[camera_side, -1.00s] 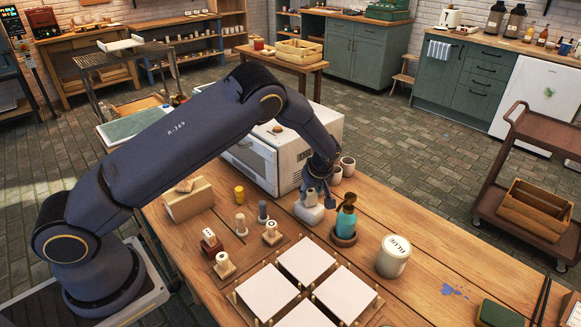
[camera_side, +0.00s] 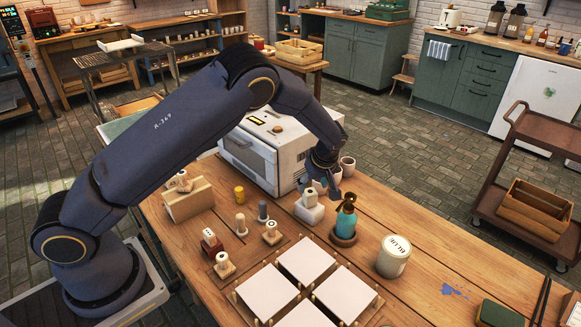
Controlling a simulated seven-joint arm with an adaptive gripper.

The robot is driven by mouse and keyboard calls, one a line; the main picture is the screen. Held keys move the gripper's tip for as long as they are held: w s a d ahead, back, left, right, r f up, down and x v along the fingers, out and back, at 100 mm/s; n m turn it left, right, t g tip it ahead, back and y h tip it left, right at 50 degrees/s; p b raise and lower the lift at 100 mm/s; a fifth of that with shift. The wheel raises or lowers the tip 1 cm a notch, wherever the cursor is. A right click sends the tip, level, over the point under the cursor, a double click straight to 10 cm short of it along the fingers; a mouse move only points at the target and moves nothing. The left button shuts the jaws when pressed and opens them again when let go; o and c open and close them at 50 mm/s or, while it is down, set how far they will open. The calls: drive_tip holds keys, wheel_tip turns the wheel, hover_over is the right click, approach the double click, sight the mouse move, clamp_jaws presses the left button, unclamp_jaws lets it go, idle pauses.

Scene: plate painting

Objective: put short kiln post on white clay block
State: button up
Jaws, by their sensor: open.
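The white clay block (camera_side: 308,213) stands on the wooden table in front of the oven. A short pale post (camera_side: 309,197), which looks like the short kiln post, stands upright on top of it. My gripper (camera_side: 329,188) is open, just behind and to the right of the block, apart from the post. Its fingers are small and dark, and partly hard to make out against the cups behind.
A teal bottle (camera_side: 346,219) stands close right of the block, with a white jar (camera_side: 393,256) beyond. A grey post (camera_side: 263,212), a yellow cylinder (camera_side: 239,195) and several stamps stand to the left. White tiles (camera_side: 306,262) lie in front. The oven (camera_side: 262,150) is behind.

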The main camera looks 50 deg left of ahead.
drive_tip(key=s+r+m+t+h, duration=0.1)
drive_tip(key=s+r+m+h, duration=0.15)
drive_tip(key=s+r, duration=0.8)
drive_tip(key=s+r+m+t+h, duration=0.15)
drive_tip(key=s+r+m, duration=0.4)
drive_tip(key=r, duration=0.85)
drive_tip(key=s+d+r+m+t, duration=0.1)
drive_tip(key=s+m, duration=0.4)
drive_tip(key=s, duration=1.1)
drive_tip(key=shift+s+d+r+m, duration=0.2)
drive_tip(key=shift+m, duration=0.1)
